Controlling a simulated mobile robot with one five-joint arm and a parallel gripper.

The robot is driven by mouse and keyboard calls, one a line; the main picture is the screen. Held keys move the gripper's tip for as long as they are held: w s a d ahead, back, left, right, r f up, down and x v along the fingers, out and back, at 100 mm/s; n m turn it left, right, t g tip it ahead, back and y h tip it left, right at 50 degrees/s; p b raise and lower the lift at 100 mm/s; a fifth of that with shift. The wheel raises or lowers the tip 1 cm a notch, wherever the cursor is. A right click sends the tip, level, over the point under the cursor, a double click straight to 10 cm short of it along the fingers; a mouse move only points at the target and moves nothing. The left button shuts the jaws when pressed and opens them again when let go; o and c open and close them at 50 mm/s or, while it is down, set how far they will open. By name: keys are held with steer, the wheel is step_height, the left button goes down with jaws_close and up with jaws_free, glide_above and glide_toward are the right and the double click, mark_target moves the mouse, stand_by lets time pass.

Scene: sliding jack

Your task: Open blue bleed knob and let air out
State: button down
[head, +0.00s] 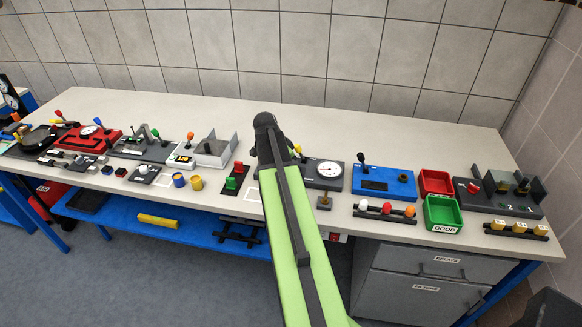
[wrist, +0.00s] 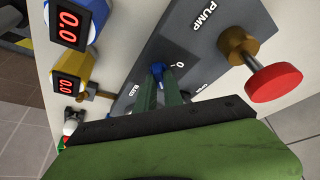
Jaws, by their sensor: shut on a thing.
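The blue bleed knob (wrist: 156,71) is small and sits on a dark grey panel (wrist: 190,45) in the wrist view. My gripper (wrist: 159,88) has its two green fingers on either side of the knob, closed on it. The fingers cover the knob's lower part, so its turned angle is hard to read. A "0" mark is printed just right of the knob. In the head view my arm hides the knob and the gripper's tips.
A red pump knob (wrist: 272,82) on a brass shaft stands right of my fingers, by the "PUMP" lettering. A blue display (wrist: 70,22) and a yellow display (wrist: 70,85), each reading 0.0, stand at the left. A gauge (head: 328,171) sits right of my arm.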

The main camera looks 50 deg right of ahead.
steer(key=shift+w+a, duration=0.1)
steer(key=c, duration=1.5)
jaws_free()
steer(key=shift+o, duration=0.2)
steer(key=p+v, duration=1.6)
steer(key=v, duration=0.1)
steer(key=shift+r, duration=0.2)
